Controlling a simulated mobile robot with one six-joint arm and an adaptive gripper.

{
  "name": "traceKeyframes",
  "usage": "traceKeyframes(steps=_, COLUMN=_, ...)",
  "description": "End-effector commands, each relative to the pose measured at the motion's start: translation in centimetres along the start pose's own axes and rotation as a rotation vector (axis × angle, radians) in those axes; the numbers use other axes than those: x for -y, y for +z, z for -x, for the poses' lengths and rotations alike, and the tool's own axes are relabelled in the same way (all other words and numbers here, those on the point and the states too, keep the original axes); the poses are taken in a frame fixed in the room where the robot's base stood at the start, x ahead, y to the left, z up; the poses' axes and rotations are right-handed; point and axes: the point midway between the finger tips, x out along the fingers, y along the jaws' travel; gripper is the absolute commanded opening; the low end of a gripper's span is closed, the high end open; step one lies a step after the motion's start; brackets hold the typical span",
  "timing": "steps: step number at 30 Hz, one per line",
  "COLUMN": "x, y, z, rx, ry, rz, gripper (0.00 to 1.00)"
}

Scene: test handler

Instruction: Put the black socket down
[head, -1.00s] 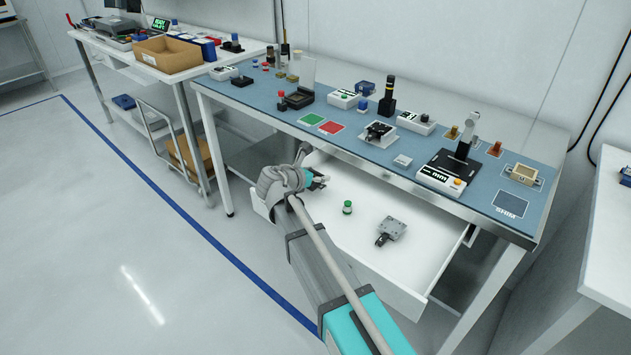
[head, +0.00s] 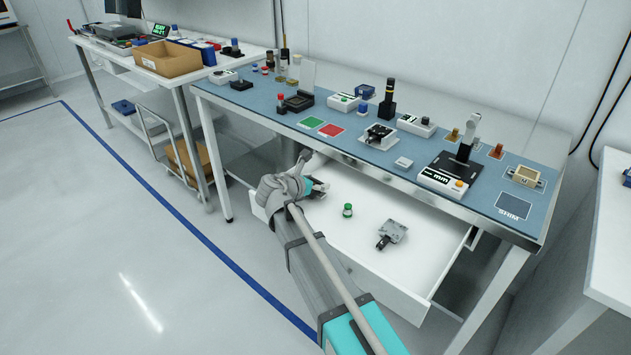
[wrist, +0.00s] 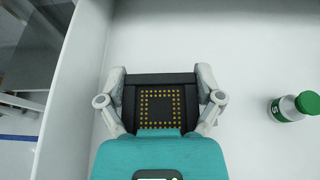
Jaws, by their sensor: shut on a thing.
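The black socket (wrist: 159,87) is a square black block with rings of gold contacts on its face. In the wrist view it sits between the two grey fingers of my gripper (wrist: 160,92), which are shut on its left and right sides. The white drawer floor (wrist: 245,60) lies beneath it; I cannot tell whether the socket touches it. In the head view my gripper (head: 318,187) is over the left part of the open drawer (head: 365,207), and the socket is mostly hidden by the arm.
A grey metal fixture (head: 392,233) lies farther right. The drawer's side wall (wrist: 75,80) is close on the left. The blue-topped bench (head: 360,150) stands above and behind.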

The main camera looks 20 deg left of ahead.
Motion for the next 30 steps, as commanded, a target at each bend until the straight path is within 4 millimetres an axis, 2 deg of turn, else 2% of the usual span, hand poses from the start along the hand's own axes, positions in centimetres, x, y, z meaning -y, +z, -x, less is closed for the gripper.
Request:
traceKeyframes(steps=7, x=0.02, y=-0.23, z=-0.09, rx=0.000, ry=0.000, rz=0.000, gripper=0.31)
traceKeyframes(steps=8, x=0.02, y=-0.24, z=-0.10, rx=0.000, ry=0.000, rz=0.000, gripper=0.90)
traceKeyframes(steps=9, x=0.03, y=-0.24, z=-0.10, rx=0.000, ry=0.000, rz=0.000, gripper=0.98)
traceKeyframes(steps=10, x=0.03, y=-0.25, z=-0.10, rx=0.000, ry=0.000, rz=0.000, gripper=1.00)
traceKeyframes(steps=23, x=0.08, y=-0.21, z=-0.09, rx=0.000, ry=-0.001, rz=0.000, gripper=1.00)
traceKeyframes(steps=30, x=0.06, y=0.48, z=0.18, rx=0.000, ry=-0.001, rz=0.000, gripper=1.00)
